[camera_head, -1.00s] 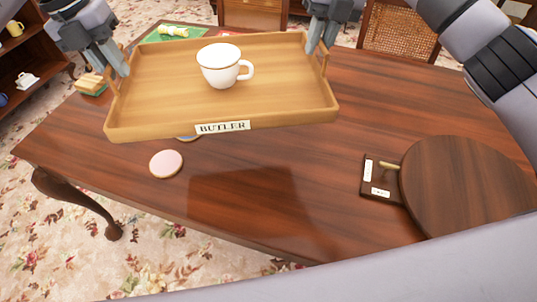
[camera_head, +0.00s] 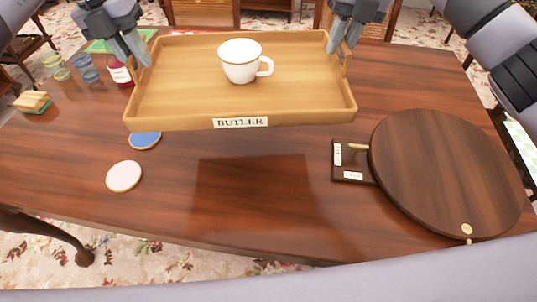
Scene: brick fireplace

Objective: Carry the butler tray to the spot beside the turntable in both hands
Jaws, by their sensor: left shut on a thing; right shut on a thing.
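The wooden butler tray (camera_head: 185,100) with a "BUTLER" label on its front is held up above the table, its shadow on the tabletop below. My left gripper (camera_head: 133,57) is shut on the tray's left handle. My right gripper (camera_head: 343,46) is shut on its right handle. The round dark wooden turntable (camera_head: 440,170) is on the table at the right, with a small labelled base plate (camera_head: 350,174) showing at its left side. The tray is left of and behind the turntable.
A red bottle (camera_head: 121,75), several glasses (camera_head: 60,70) and a yellow-and-green sponge-like block (camera_head: 33,102) stand at the back left.

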